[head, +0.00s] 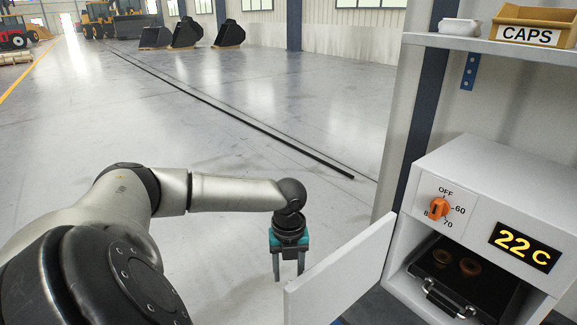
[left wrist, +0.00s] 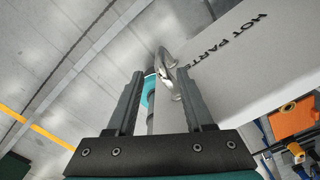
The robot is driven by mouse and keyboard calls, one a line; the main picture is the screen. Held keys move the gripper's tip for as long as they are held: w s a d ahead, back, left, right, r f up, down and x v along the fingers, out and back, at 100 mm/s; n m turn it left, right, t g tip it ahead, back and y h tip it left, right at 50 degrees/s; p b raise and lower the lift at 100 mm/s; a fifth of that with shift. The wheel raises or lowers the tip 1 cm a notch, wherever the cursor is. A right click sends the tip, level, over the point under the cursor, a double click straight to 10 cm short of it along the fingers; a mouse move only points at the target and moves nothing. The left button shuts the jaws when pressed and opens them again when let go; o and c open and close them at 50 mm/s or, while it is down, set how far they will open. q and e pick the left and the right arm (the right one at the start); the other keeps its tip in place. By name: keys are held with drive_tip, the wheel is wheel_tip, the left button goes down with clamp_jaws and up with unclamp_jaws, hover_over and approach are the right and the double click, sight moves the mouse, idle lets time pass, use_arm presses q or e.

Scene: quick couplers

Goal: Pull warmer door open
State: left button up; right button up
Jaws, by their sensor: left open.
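The warmer (head: 480,190) is a white box at the right of the head view. Its white door (head: 340,275) stands swung open to the left, so the inside shows. My left gripper (head: 288,275) is open and points down, just left of the door, with nothing visible between its fingers. In the left wrist view the door (left wrist: 235,65) bears the words HOT PARTS. Its metal handle (left wrist: 166,65) lies near the tips of my left fingers (left wrist: 154,80); whether they touch I cannot tell. My right gripper is not in view.
Inside the warmer lies a dark case (head: 455,280) with ring-shaped parts. An orange dial (head: 439,209) and a 22 C display (head: 524,246) are on its front. A shelf (head: 490,45) above holds a CAPS bin (head: 535,24). The floor (head: 220,130) beyond my left arm is mostly clear.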

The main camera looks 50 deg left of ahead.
use_arm(q)
drive_tip(key=shift+r, duration=2.2)
drive_tip(key=shift+s, duration=0.1)
